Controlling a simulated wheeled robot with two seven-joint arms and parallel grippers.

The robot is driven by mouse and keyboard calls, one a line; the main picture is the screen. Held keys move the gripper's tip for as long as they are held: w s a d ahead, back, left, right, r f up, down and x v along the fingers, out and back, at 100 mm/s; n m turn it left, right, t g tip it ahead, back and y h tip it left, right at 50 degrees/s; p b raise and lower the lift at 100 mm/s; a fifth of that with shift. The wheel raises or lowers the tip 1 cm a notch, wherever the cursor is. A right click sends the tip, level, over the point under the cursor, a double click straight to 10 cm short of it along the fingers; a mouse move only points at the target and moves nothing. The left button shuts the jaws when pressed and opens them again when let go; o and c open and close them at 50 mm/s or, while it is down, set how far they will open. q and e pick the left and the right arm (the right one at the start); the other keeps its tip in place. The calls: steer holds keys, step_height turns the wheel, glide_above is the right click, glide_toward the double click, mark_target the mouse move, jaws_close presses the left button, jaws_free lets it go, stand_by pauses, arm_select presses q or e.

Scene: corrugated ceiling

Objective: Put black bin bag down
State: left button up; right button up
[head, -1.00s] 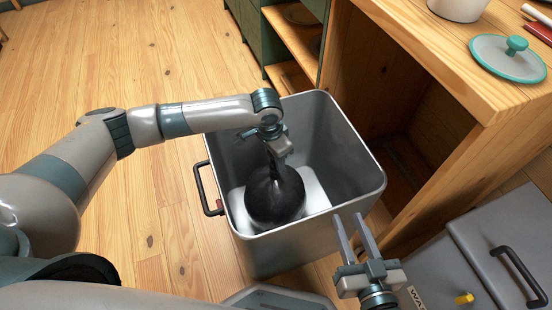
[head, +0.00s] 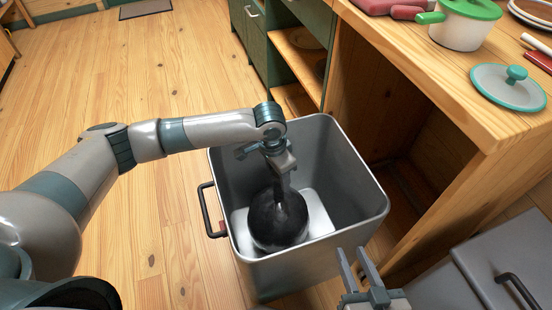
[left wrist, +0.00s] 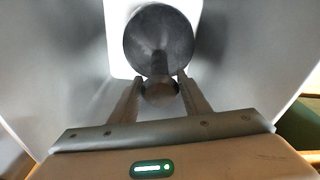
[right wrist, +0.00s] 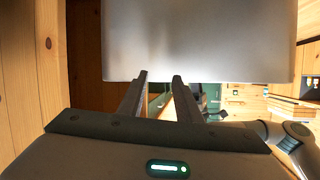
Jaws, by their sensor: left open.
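The black bin bag (head: 278,222) sits on the floor of the grey metal bin (head: 335,254), its narrow neck pointing up. It also shows in the left wrist view (left wrist: 158,42). My left gripper (head: 284,178) reaches down into the bin, above the bag. In the left wrist view its open fingers stand on either side of the bag's knotted top (left wrist: 160,92); whether they touch it I cannot tell. My right gripper (head: 354,252) is open and empty outside the bin, by its near right side. In the right wrist view nothing is between its fingers (right wrist: 160,76).
A wooden counter (head: 440,80) stands right of the bin, with a lidded pot (head: 460,32) and a glass lid (head: 508,88) on it. A grey box with a black handle (head: 520,290) is at lower right. Open wooden floor lies to the left.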

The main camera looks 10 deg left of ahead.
arm_select(q)
steer(key=r, duration=0.3)
steer(key=r+p, duration=0.1)
steer(key=r, duration=0.4)
steer(key=shift+s+a+r+p, duration=0.3)
steer(key=shift+s+a, duration=0.05)
steer(key=shift+s, duration=0.05)
arm_select(e)
steer(key=s+d+f+g+h, duration=0.1)
steer(key=s+d+f+g, duration=0.1)
steer(key=f, duration=0.3)
steer(key=shift+s+d+g, duration=0.2)
steer(key=shift+s+g, duration=0.65)
steer(key=shift+g, duration=0.05)
